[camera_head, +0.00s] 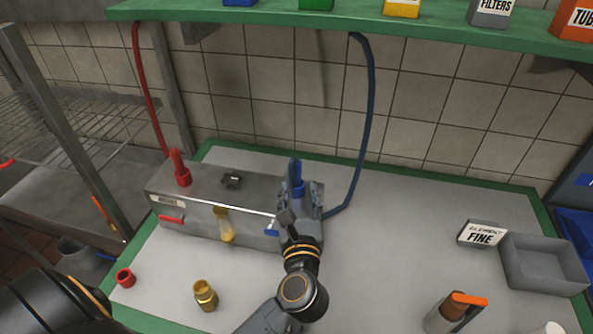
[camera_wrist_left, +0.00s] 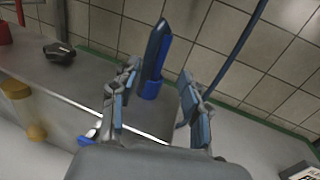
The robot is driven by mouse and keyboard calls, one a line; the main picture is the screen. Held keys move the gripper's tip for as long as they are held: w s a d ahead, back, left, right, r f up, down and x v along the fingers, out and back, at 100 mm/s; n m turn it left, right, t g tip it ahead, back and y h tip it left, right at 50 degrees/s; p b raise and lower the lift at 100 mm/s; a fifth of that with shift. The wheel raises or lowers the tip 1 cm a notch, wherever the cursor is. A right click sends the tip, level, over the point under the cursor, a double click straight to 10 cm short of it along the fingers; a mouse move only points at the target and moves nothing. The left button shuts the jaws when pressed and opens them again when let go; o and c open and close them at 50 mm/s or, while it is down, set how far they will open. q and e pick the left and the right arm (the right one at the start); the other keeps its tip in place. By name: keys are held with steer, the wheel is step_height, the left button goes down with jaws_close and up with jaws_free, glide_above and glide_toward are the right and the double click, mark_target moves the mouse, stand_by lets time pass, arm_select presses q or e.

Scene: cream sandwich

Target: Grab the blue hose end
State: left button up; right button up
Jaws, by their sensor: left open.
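A blue hose (camera_head: 371,90) hangs from the green shelf and bends in low behind my left gripper; it also shows in the left wrist view (camera_wrist_left: 238,50). An upright blue piece with a blue collar (camera_head: 296,172) stands at the right end of the metal box (camera_head: 200,205); I take it for the hose end. My left gripper (camera_head: 300,188) is open at this piece. In the left wrist view the piece (camera_wrist_left: 154,60) shows between the two spread fingers (camera_wrist_left: 157,80). Contact cannot be told. My right gripper is out of view.
A red hose (camera_head: 146,90) and red fitting (camera_head: 182,172) are at the box's left. A brass fitting (camera_head: 205,295) and red ring (camera_head: 125,278) lie in front. A grey tray (camera_head: 545,268) and FINE box (camera_head: 481,234) are at right. The mid-right bench is clear.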

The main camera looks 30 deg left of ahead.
mark_target(297, 177)
arm_select(q)
steer(key=shift+w+a, duration=0.25)
steer(key=shift+w, duration=0.15)
steer(key=p+x, duration=0.2)
steer(key=shift+w+a+r, duration=0.2)
steer(key=shift+a+r, duration=0.05)
steer(key=shift+a, duration=0.05)
steer(key=shift+f+p+x, duration=0.25)
steer(key=shift+p+x, duration=0.15)
steer(key=shift+x, duration=0.7)
steer(key=shift+w+a+f, duration=0.15)
steer(key=shift+w+f, duration=0.05)
steer(key=shift+w, duration=0.05)
steer(key=shift+s, duration=0.1)
steer(key=shift+c, duration=0.9)
jaws_close()
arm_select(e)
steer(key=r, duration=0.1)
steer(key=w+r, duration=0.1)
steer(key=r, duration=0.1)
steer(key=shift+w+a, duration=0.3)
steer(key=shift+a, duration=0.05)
